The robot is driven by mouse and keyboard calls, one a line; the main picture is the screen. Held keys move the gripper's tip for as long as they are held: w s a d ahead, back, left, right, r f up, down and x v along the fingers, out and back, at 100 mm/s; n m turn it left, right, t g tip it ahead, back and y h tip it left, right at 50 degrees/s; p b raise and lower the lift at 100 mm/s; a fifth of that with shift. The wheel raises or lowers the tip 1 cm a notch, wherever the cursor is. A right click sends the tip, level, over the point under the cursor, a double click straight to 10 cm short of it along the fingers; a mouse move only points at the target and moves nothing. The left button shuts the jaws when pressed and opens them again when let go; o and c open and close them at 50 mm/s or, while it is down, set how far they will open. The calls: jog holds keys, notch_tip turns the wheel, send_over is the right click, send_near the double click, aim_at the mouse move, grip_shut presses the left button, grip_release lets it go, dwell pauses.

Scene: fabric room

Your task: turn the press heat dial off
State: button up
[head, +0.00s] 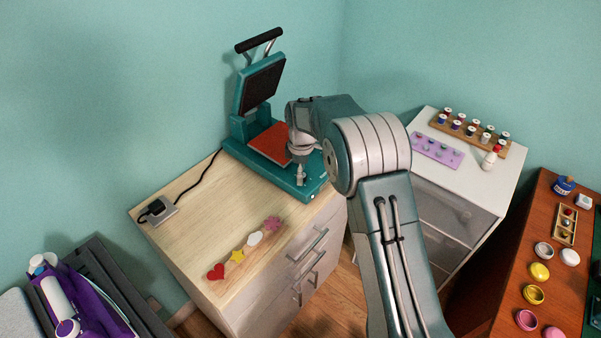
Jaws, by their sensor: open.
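The teal heat press (244,143) stands open at the back of the light wood cabinet, with its dark upper plate (262,84) raised and a red pad (270,144) on its base. My gripper (301,180) points down over the front right part of the press base. It is small in this view, and I cannot tell whether it touches anything. The heat dial cannot be made out; my gripper and arm cover part of the press on that side.
A row of felt shapes (237,256) lies at the cabinet's front. A small grey device (158,211) with a black cord sits at left. A white cabinet (463,184) with thread spools (471,131) stands at right, beside a brown table (555,262) with small jars.

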notch_tip(320, 180, up, 12)
jog(key=shift+w, duration=0.4)
dwell(0.4)
